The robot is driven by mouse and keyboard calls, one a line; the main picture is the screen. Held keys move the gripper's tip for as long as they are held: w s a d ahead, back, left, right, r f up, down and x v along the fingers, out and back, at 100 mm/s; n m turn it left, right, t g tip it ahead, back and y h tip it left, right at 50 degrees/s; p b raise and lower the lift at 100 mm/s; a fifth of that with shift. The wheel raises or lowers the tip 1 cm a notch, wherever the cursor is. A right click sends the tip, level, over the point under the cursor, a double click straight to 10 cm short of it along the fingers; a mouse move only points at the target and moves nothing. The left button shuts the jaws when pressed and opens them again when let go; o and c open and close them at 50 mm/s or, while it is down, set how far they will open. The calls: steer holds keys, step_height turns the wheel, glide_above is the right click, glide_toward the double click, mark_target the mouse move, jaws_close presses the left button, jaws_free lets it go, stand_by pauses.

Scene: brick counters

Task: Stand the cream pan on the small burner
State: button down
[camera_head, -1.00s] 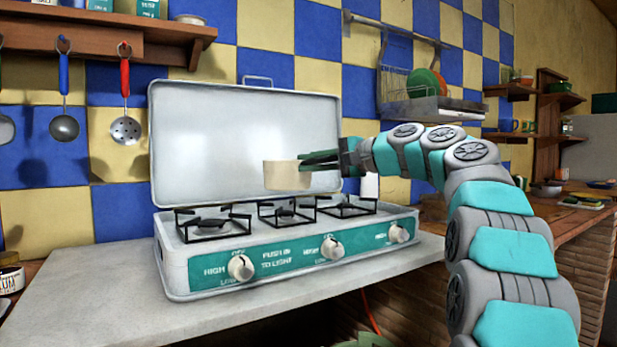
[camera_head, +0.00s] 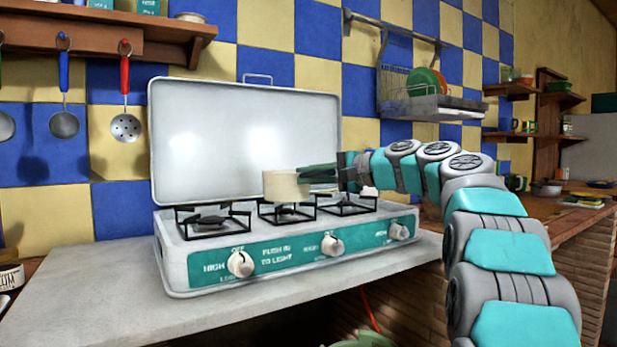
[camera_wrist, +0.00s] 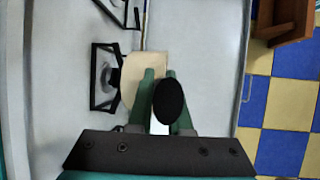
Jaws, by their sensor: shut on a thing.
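The cream pan (camera_head: 285,187) is held level at the middle of the stove, its base at about the height of the middle burner's grate (camera_head: 287,214). I cannot tell whether it touches. My gripper (camera_head: 308,176) comes from the right, shut on the pan's handle. In the wrist view the pan (camera_wrist: 129,85) shows beyond the green fingers of my gripper (camera_wrist: 160,76), with a dark handle end (camera_wrist: 168,101) between them. A burner grate (camera_wrist: 104,76) lies beside the pan's left edge there. Which burner is the small one is not clear.
The stove's open lid (camera_head: 245,140) stands upright behind the burners. The left burner (camera_head: 212,222) and right burner (camera_head: 348,206) are empty. Knobs line the stove's teal front (camera_head: 290,253). Bare grey counter (camera_head: 110,300) lies left and in front. Ladles hang on the wall at left.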

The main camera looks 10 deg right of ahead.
steer(key=shift+f, duration=0.3)
steer(key=c, duration=0.8)
jaws_free()
steer(key=shift+c, duration=0.2)
steer(key=shift+d+r, duration=0.15)
steer(key=shift+r, duration=0.25)
steer(key=v, duration=1.1)
steer(key=shift+s+d, duration=0.25)
steer(key=shift+s, duration=0.1)
